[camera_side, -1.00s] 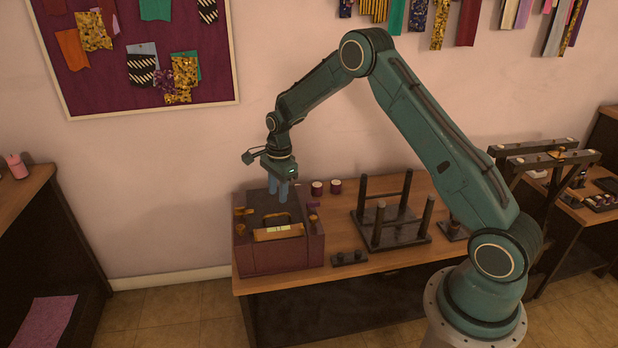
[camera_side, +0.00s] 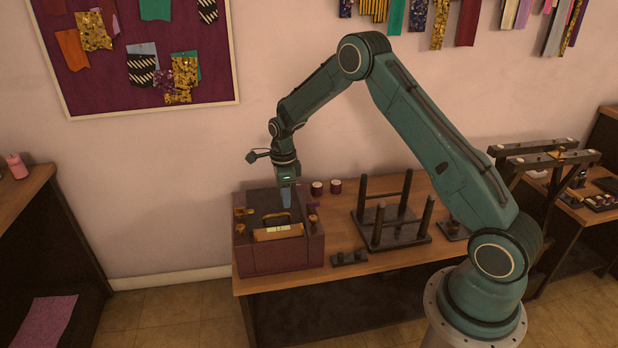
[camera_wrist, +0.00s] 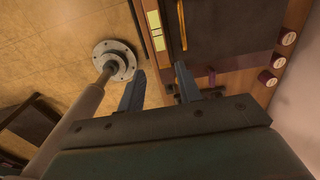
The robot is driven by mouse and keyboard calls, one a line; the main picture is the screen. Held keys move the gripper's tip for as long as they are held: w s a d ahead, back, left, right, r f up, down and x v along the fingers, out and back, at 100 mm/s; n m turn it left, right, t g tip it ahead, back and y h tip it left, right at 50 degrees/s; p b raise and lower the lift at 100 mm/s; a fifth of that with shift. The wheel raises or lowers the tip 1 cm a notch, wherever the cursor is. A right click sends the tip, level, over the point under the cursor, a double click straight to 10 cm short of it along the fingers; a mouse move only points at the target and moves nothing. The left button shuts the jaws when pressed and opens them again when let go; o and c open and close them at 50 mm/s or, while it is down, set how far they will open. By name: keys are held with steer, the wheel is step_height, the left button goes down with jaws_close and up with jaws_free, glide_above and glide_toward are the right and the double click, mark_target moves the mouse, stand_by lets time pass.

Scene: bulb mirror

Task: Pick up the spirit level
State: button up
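The spirit level (camera_side: 278,232) is a brass-coloured bar with a pale yellow vial. It lies along the front of the top of a purple box (camera_side: 275,262), and in the wrist view it shows at the top centre (camera_wrist: 154,24). My gripper (camera_side: 286,206) points down above the box, a little behind and above the level, apart from it. In the wrist view my gripper (camera_wrist: 160,80) has its two blue-grey fingers spread with nothing between them. The level's far end is out of the wrist frame.
Small brass pieces (camera_side: 240,212) stand at the box's left. An upturned frame with upright legs (camera_side: 390,236) stands to the right, and a low dark rack (camera_side: 349,258) is near the front edge.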

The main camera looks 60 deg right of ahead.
glide_above(286, 227)
steer(key=shift+s+f, duration=0.15)
steer(key=shift+f, duration=2.9)
steer(key=shift+f, duration=0.1)
steer(key=shift+f, duration=2.5)
steer(key=c, duration=0.7)
steer(key=shift+r, duration=0.15)
step_height(286, 227, up, 20)
steer(key=shift+f, duration=0.1)
